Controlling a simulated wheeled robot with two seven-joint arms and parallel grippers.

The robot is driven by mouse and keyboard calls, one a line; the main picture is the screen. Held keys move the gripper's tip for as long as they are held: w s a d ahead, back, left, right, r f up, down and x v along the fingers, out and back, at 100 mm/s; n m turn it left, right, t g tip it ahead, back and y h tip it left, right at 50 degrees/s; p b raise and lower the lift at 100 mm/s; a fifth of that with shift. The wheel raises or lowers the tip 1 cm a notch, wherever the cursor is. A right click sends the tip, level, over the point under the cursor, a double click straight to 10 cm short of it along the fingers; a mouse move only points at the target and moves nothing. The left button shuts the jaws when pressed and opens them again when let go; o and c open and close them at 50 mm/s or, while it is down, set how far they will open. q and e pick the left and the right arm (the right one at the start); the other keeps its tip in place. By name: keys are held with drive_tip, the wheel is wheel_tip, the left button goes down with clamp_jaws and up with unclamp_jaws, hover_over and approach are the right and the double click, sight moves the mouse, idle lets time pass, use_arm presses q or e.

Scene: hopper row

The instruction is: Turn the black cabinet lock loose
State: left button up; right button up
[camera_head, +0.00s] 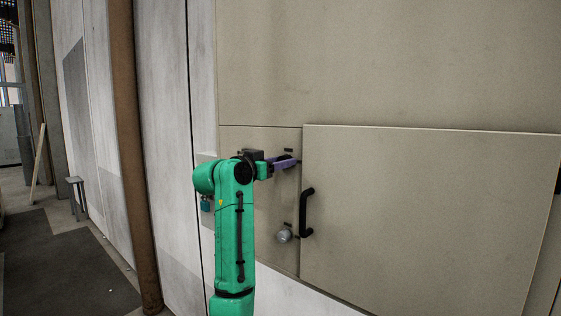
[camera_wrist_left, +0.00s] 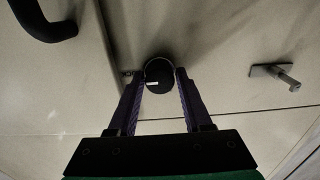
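The black cabinet lock (camera_wrist_left: 159,76) is a round dark knob with a small white mark, in the middle of the left wrist view. In the head view the black lock (camera_head: 282,160) shows partly behind the fingers, on the beige panel left of the cabinet door (camera_head: 430,220). My left gripper (camera_wrist_left: 162,80) has its two purple-lined fingers on either side of the knob. They appear to touch its edges, shut on it. In the head view my left gripper (camera_head: 288,164) reaches in from the left at the panel. My right gripper is not in view.
A black bar handle (camera_head: 306,212) stands out from the door's left edge, below and right of the lock. A round silver knob (camera_head: 284,235) is below the lock. A metal peg (camera_wrist_left: 288,80) shows at right in the left wrist view.

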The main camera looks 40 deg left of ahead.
use_arm(q)
clamp_jaws()
drive_tip(key=shift+n, duration=0.5)
drive_tip(key=shift+a+n+p, duration=0.1)
drive_tip(key=shift+n+p, duration=0.75)
drive_tip(key=shift+n, duration=7.55)
drive_tip(key=o, duration=0.6)
unclamp_jaws()
drive_tip(key=shift+f, duration=0.1)
drive_tip(key=shift+c, duration=0.2)
